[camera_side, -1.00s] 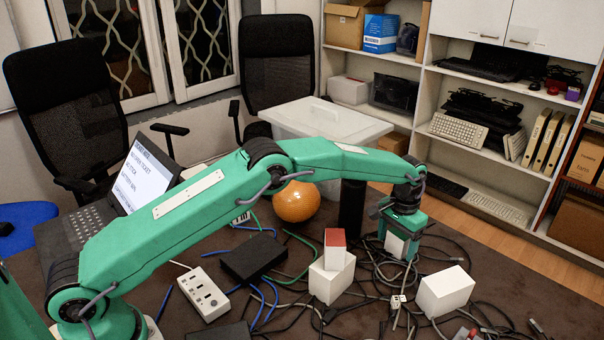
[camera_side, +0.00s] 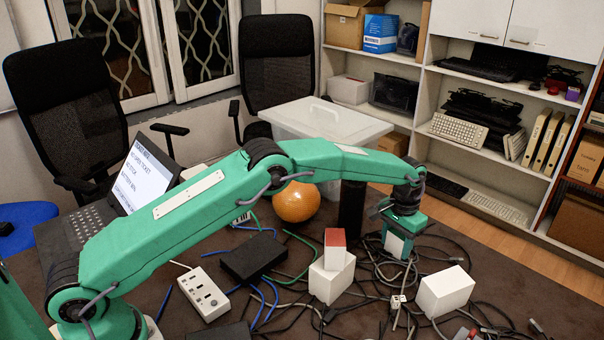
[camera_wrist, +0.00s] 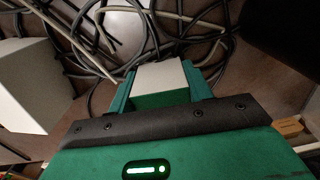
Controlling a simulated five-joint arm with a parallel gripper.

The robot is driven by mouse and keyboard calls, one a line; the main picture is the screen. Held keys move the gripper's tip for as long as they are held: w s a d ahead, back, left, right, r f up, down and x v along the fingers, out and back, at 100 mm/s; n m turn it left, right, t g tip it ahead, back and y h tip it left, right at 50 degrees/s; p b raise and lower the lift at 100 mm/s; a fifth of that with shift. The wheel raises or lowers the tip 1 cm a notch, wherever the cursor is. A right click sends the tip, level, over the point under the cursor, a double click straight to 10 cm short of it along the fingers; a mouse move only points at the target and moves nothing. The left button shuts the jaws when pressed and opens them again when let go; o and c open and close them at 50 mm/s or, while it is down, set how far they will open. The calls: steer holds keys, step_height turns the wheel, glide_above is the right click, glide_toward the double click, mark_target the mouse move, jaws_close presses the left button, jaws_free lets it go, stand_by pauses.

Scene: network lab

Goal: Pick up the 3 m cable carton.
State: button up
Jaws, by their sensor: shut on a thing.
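My gripper (camera_side: 396,240) is at the right of the table, pointing down beside the black cylinder. Its jaws are shut on a small white carton (camera_side: 394,244). In the wrist view the white carton (camera_wrist: 162,75) sits between the two green fingers of my gripper (camera_wrist: 160,88). No label on it can be read, so I cannot tell its cable length. Its lower end is among the cables, and I cannot tell whether it touches the table. A red-topped carton (camera_side: 335,258) stands on a larger white carton (camera_side: 326,284). Another white carton (camera_side: 445,293) stands at the right.
Loose grey and black cables (camera_side: 372,290) tangle around the cartons. A black cylinder (camera_side: 351,208) and an orange ball (camera_side: 297,203) stand behind. A black box (camera_side: 253,257) and a white power strip (camera_side: 203,294) lie to the left. A clear bin (camera_side: 325,122) is at the back.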

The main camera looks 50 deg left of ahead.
mark_target(399, 235)
steer(key=shift+r, duration=0.1)
steer(key=shift+r, duration=0.85)
steer(key=r, duration=0.2)
steer(key=shift+s+d+r, duration=0.15)
steer(key=shift+d+r, duration=0.05)
steer(key=shift+r, duration=0.1)
steer(key=s+d+r, duration=0.6)
steer(key=s+d, duration=0.1)
steer(key=s, duration=0.1)
steer(key=shift+d+r, duration=0.25)
steer(key=shift+d, duration=0.1)
steer(key=shift+r, duration=0.1)
